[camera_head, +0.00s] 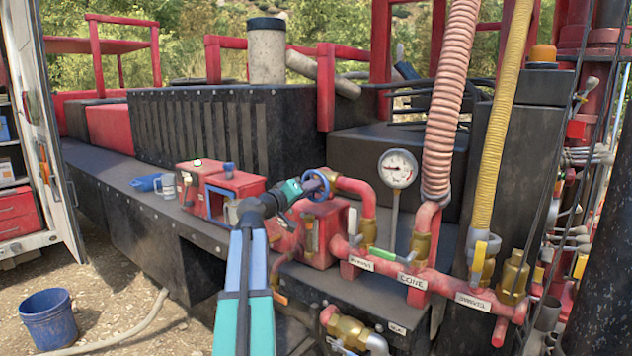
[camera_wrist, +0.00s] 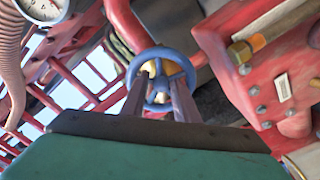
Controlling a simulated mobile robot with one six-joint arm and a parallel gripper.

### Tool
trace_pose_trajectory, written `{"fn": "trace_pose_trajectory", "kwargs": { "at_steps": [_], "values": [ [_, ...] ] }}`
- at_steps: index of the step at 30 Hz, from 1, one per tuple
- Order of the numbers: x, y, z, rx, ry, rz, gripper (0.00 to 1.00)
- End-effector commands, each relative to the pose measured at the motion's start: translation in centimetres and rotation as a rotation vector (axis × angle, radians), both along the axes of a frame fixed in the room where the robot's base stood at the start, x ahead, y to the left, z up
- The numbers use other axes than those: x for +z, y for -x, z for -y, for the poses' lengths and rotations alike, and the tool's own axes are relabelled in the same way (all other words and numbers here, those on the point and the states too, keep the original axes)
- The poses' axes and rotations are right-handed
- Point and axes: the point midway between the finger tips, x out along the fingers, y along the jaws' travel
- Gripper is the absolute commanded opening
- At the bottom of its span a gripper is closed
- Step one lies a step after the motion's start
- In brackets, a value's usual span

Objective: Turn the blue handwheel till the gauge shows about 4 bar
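The blue handwheel (camera_head: 317,183) sits on the red pipework, left of the gauge. In the wrist view the handwheel (camera_wrist: 159,53) is straight ahead, with a pale yellow part behind its spokes. My gripper (camera_head: 312,186) is at the wheel. In the wrist view my gripper (camera_wrist: 159,88) has its two fingers apart, the tips overlapping the lower half of the wheel and the hub between them. I cannot tell whether they touch it. The round white gauge (camera_head: 398,168) stands on a stem; its needle seems to point left, but the numbers are too small to read.
Red pipes with brass valves and white labels (camera_head: 413,281) run right of the wheel. A ribbed pink hose (camera_head: 446,100) and a yellow hose (camera_head: 503,110) rise behind. A red box (camera_head: 236,190), white mug (camera_head: 167,186) and blue item stand on the black ledge to the left.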

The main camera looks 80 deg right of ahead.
Motion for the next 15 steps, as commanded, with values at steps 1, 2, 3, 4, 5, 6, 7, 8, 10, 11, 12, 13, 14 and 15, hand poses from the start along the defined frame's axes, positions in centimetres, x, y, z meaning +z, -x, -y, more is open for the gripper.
{"fn": "trace_pose_trajectory", "kwargs": {
  "at_steps": [1, 2, 3, 4, 5, 6, 7, 8, 10, 11, 12, 13, 14, 15],
  "values": [
    [0.23, 0.29, 0.57, -0.001, 0.0, -0.001, 0.28],
    [0.19, 0.42, 0.76, -0.001, 0.0, -0.001, 0.28],
    [0.14, 0.55, 0.99, -0.001, -0.001, -0.002, 0.28],
    [0.1, 0.62, 1.12, -0.001, -0.001, -0.002, 0.28],
    [0.06, 0.69, 1.23, -0.001, -0.002, -0.001, 0.28],
    [0.02, 0.75, 1.33, -0.001, -0.002, -0.001, 0.28],
    [-0.01, 0.78, 1.39, -0.001, -0.001, -0.001, 0.28],
    [-0.02, 0.8, 1.43, -0.001, -0.001, -0.001, 0.28],
    [-0.06, 0.83, 1.46, 0.0, 0.0, -0.001, 0.28],
    [-0.07, 0.83, 1.45, 0.0, 0.0, -0.001, 0.28],
    [-0.08, 0.83, 1.44, 0.0, 0.0, -0.001, 0.28],
    [-0.08, 0.82, 1.43, 0.0, 0.0, -0.001, 0.28],
    [-0.07, 0.82, 1.43, 0.0, 0.0, -0.001, 0.28],
    [-0.07, 0.81, 1.43, 0.0, 0.0, -0.001, 0.28]
  ]
}}
